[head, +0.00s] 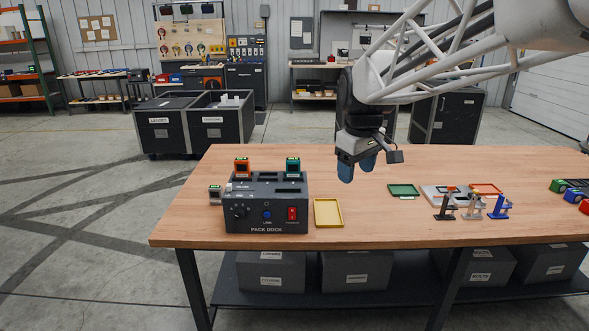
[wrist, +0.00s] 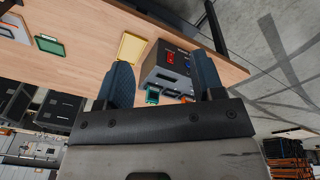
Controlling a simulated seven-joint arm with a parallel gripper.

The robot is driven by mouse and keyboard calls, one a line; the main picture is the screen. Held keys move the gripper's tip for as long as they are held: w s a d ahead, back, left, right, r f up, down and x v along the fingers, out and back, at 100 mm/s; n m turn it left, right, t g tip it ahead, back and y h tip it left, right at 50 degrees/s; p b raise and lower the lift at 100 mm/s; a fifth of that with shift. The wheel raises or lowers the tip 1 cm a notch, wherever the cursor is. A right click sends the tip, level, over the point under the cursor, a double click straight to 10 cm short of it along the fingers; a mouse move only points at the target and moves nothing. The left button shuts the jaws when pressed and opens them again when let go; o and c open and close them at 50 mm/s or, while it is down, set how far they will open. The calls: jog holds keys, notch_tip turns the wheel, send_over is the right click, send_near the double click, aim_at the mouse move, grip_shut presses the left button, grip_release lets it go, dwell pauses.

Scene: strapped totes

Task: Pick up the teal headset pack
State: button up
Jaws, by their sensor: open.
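The teal headset pack (head: 293,168) stands upright in the top of the dark pack dock (head: 266,218), at its back right. In the wrist view the teal pack (wrist: 152,95) shows between my fingers, near the left one. My gripper (head: 357,170) is open and empty. It hangs above the table to the right of the teal pack, apart from it. Its two blue fingers (wrist: 161,62) frame the dock (wrist: 165,78) in the wrist view.
An orange pack (head: 242,168) stands in the dock's back left; a grey pack (head: 215,193) is at its left side. A yellow tray (head: 328,226) lies right of the dock. A green tray (head: 403,190) and small stands (head: 445,205) are farther right.

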jog(key=w+a+f+n, duration=0.1)
jog(key=w+a+n, duration=0.15)
jog(key=w, duration=0.65)
jog(key=w+a+n, duration=0.2)
jog(key=w+a, duration=0.1)
jog(key=w, duration=0.6)
jog(key=n+g, duration=0.2)
jog(key=n, duration=0.4)
send_over(293, 159)
jog(key=f, duration=0.8)
jog(key=shift+s+f, duration=0.2)
jog(key=shift+s, duration=0.2)
jog(key=shift+w+a+f, duration=0.15)
jog(key=shift+w+f, duration=0.05)
jog(key=shift+w, duration=0.1)
jog(key=shift+f, duration=1.25)
jog(key=shift+f, duration=0.1)
jog(key=shift+f, duration=2.55)
jog(key=shift+c, duration=0.2)
